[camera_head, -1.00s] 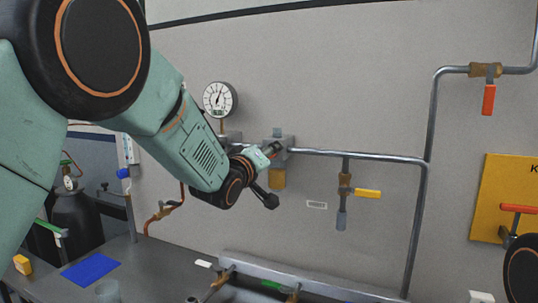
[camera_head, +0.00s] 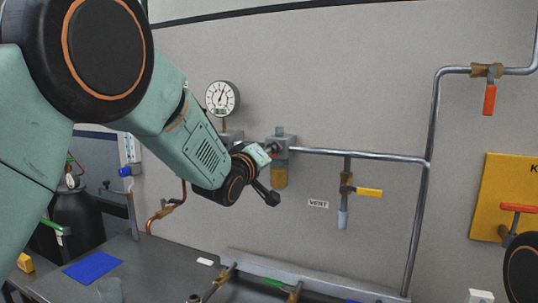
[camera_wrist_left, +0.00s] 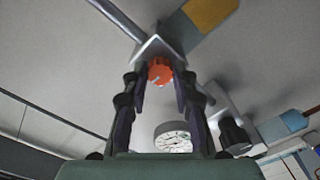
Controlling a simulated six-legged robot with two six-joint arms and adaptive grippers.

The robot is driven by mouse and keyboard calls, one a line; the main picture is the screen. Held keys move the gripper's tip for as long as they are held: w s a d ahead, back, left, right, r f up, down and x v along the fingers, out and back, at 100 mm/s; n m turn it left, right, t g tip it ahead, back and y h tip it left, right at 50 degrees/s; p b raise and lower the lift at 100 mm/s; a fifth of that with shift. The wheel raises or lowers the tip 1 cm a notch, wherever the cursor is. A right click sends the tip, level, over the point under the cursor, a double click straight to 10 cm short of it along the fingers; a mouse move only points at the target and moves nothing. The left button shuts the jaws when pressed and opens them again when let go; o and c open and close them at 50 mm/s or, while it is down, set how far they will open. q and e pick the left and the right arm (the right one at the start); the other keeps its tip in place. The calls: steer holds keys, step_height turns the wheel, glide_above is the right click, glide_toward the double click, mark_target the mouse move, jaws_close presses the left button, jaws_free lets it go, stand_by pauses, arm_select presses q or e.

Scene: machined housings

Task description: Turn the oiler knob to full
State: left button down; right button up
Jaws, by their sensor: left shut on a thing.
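The oiler is a grey block (camera_head: 280,143) on the wall pipe with an amber bowl (camera_head: 279,177) under it. Its round orange-red knob (camera_wrist_left: 160,71) shows in the left wrist view, with a pale mark on its face. My left gripper (camera_head: 270,149) reaches the front of the block from the left. In the left wrist view its two fingers (camera_wrist_left: 160,84) stand on either side of the knob and are shut on it. In the head view the gripper mostly hides the knob. My right gripper is not in view.
A round gauge (camera_head: 222,98) is just left of the oiler. A red-handled valve (camera_head: 489,99) is higher up. A bench (camera_head: 150,272) lies below.

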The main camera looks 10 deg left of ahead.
arm_select(q)
steer(key=shift+m, duration=0.3)
steer(key=shift+a+m+b, duration=0.1)
steer(key=shift+m+b, duration=10.6)
steer(key=shift+m, duration=6.9)
steer(key=c, duration=1.1)
jaws_free()
